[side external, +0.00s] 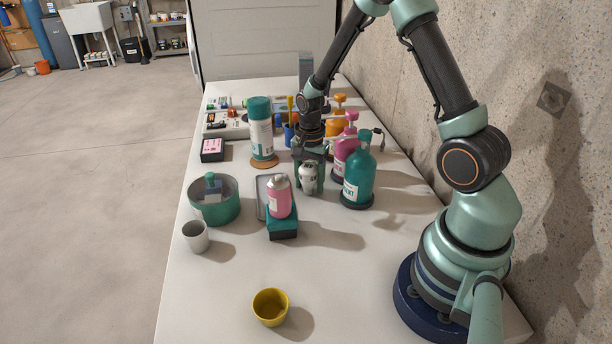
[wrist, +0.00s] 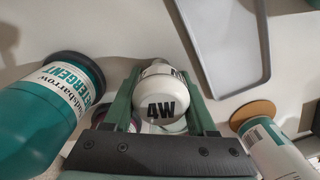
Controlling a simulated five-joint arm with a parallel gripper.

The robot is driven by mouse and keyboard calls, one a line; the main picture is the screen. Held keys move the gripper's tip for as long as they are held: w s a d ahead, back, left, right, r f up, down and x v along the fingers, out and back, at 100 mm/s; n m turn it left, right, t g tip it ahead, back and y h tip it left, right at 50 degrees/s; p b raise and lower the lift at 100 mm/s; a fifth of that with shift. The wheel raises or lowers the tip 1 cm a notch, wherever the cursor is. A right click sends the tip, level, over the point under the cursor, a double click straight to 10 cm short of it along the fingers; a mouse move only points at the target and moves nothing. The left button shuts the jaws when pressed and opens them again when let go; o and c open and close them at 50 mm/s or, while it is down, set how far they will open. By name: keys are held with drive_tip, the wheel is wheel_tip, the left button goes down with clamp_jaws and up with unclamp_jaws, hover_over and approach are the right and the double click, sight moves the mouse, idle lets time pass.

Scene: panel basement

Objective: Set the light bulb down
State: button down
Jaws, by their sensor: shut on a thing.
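The light bulb (side external: 308,178) is white with a rounded body. It shows in the wrist view (wrist: 157,95) with the mark "4W" on it and its narrower end pointing away from my wrist. My gripper (side external: 309,185) is shut on the bulb, with one green finger on each side of it in the wrist view (wrist: 158,84). The gripper points down over the white table (side external: 230,304), between the pink bottle and the teal detergent bottle. I cannot tell whether the bulb touches the table.
The teal detergent bottle (side external: 359,176) stands close on the right, with pink and orange pump bottles behind it. A grey tray (wrist: 198,45), a pink bottle (side external: 279,199) on a teal box, and a teal-capped bottle (side external: 260,132) are near.

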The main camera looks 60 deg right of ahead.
wheel_tip(320, 180, up, 19)
drive_tip(key=s+a+f+n, duration=0.1)
drive_tip(key=s+a+n, duration=0.3)
drive_tip(key=a+n, duration=1)
drive_tip(key=w+d+r+m, duration=0.1)
drive_tip(key=w+d+m, duration=0.3)
drive_tip(key=d+m, duration=0.75)
drive_tip(key=f, duration=0.6)
drive_tip(key=d+f+n, duration=0.1)
drive_tip(key=f, duration=0.5)
drive_tip(key=d+f+n, duration=0.1)
drive_tip(key=f, duration=0.5)
drive_tip(key=shift+w+d+f, duration=0.15)
drive_tip(key=shift+d+f, duration=0.05)
drive_tip(key=shift+f, duration=0.2)
drive_tip(key=shift+f, duration=0.1)
drive_tip(key=shift+c, duration=1)
unclamp_jaws()
